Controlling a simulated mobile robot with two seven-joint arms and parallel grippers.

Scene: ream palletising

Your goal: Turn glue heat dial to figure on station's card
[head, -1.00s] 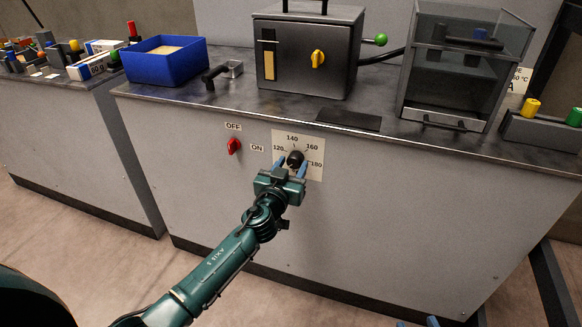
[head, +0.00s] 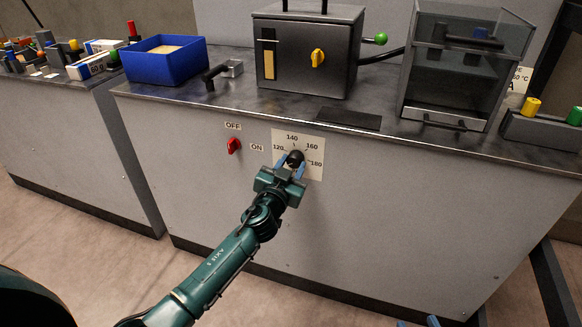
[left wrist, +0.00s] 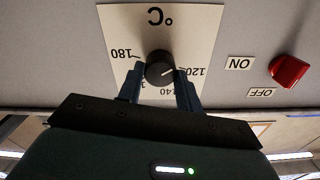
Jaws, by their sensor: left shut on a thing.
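The glue heat dial is a black round knob (head: 295,158) on a pale scale plate (head: 310,142) on the station's front, marked 120, 140, 160 and 180. My left gripper (head: 290,168) is shut on the knob from below. In the left wrist view the knob (left wrist: 160,67) sits between the fingertips and the scale appears upside down. Its white line seems to point near 120, but the exact reading is unclear. A card (head: 520,80) stands at the right behind the glass-sided box, partly hidden; its full figure is not readable.
A red switch (head: 233,146) with OFF and ON labels is left of the dial. The front panel around the dial is otherwise clear.

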